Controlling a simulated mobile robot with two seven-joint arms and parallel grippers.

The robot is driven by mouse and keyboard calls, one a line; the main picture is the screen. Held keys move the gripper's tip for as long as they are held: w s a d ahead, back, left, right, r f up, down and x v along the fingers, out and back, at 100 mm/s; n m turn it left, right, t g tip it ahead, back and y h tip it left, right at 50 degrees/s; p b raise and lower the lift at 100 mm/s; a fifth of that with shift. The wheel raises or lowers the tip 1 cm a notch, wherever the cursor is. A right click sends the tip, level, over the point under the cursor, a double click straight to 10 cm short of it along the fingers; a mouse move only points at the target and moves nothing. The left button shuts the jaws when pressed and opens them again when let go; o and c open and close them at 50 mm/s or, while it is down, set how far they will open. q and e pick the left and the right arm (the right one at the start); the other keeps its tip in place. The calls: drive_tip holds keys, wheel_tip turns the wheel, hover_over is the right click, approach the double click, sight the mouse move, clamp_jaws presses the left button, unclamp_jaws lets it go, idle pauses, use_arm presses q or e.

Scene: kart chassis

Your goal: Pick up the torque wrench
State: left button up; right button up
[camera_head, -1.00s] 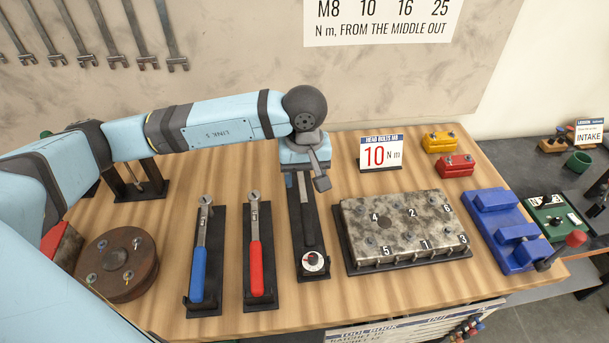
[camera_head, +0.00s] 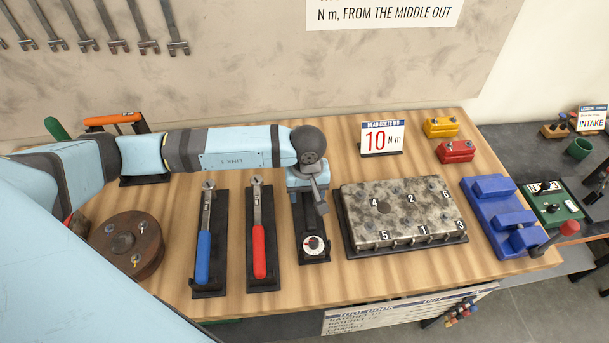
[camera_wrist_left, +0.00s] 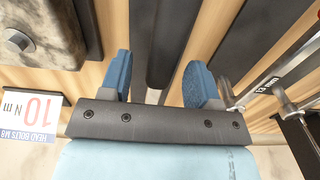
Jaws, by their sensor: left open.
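The torque wrench, with a round white dial (camera_head: 313,245) at its near end, lies lengthwise in a black holder (camera_head: 316,259) on the wooden bench. My left gripper (camera_head: 310,192) is over its far part and hides the far end in the head view. In the left wrist view my gripper (camera_wrist_left: 161,80) is open, with its two blue fingers apart. A dark bar (camera_wrist_left: 172,40) of the wrench runs between them over the black holder. I cannot tell how far above it the fingertips are. My right gripper is not in view.
A red-handled wrench (camera_head: 258,250) and a blue-handled wrench (camera_head: 203,258) lie in holders to the left. A metal block with numbered bolts (camera_head: 400,212) stands close to the right. The "10 N m" sign (camera_head: 382,138) stands behind it. A brown disc (camera_head: 125,245) is at the left.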

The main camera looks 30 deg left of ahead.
use_arm(q)
wheel_tip(320, 180, down, 2)
drive_tip(key=shift+f, duration=0.15)
drive_tip(key=c, duration=0.3)
clamp_jaws()
drive_tip(key=shift+w, duration=0.1)
drive_tip(key=shift+r, duration=0.2)
